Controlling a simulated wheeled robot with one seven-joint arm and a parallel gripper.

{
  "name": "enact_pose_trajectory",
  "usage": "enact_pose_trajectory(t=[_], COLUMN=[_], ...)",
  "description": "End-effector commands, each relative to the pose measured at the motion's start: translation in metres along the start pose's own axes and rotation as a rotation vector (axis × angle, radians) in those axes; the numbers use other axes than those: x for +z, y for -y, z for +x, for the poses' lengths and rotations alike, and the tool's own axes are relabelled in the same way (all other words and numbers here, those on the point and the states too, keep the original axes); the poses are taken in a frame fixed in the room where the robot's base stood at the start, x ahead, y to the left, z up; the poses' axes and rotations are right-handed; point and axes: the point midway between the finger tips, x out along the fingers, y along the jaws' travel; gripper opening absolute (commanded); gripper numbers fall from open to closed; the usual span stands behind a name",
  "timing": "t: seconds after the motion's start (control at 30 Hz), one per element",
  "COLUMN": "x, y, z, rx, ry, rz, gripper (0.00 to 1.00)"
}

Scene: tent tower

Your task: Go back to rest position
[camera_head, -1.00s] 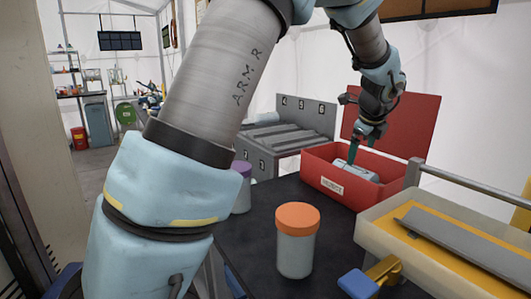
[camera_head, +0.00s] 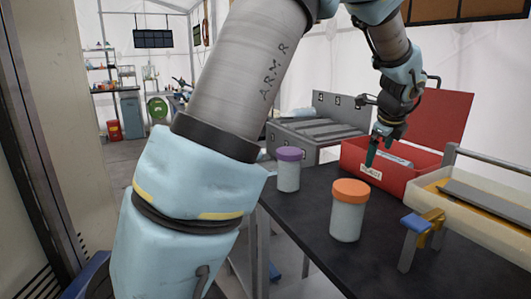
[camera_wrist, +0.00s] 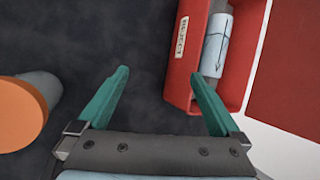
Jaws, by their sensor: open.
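My gripper (camera_head: 374,153) is at the front of the red reject box in the head view. In the wrist view its two green fingers (camera_wrist: 160,85) are spread wide with nothing between them but the dark table top. The right finger overlaps the near wall of the box in that view. The red box (camera_head: 357,172) stands open, its lid raised at the back. A pale cylinder lies inside it; it shows in the wrist view (camera_wrist: 216,45) with a dark arrow-like mark.
An orange-lidded jar (camera_head: 348,212) and a purple-lidded jar (camera_head: 289,170) stand on the dark table (camera_head: 300,215). A pale tray (camera_head: 449,183) lies at the right, with a blue-and-yellow object (camera_head: 422,225) in front of it. A grey numbered rack (camera_head: 337,105) stands behind.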

Motion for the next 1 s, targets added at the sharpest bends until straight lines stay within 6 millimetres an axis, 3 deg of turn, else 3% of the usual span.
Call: enact_pose_trajectory(t=[0.27, 0.47, 0.57, 0.67, 0.73, 0.8, 0.9, 1.0], x=[0.032, 0.063, 0.081, 0.099, 0.109, 0.113, 0.109, 0.101], y=[-0.044, -0.098, -0.138, -0.192, -0.240, -0.287, -0.341, -0.378], z=[0.006, 0.009, 0.008, 0.003, -0.004, -0.013, -0.026, -0.036], rx=[0.061, 0.131, 0.178, 0.238, 0.289, 0.335, 0.386, 0.418], ry=[-0.005, 0.000, 0.013, 0.039, 0.073, 0.116, 0.183, 0.243], rz=[-0.235, -0.531, -0.741, -1.031, -1.295, -1.563, -1.893, -2.135], gripper=[1.00, 1.00, 1.00, 1.00, 1.00, 1.00, 1.00, 1.00])
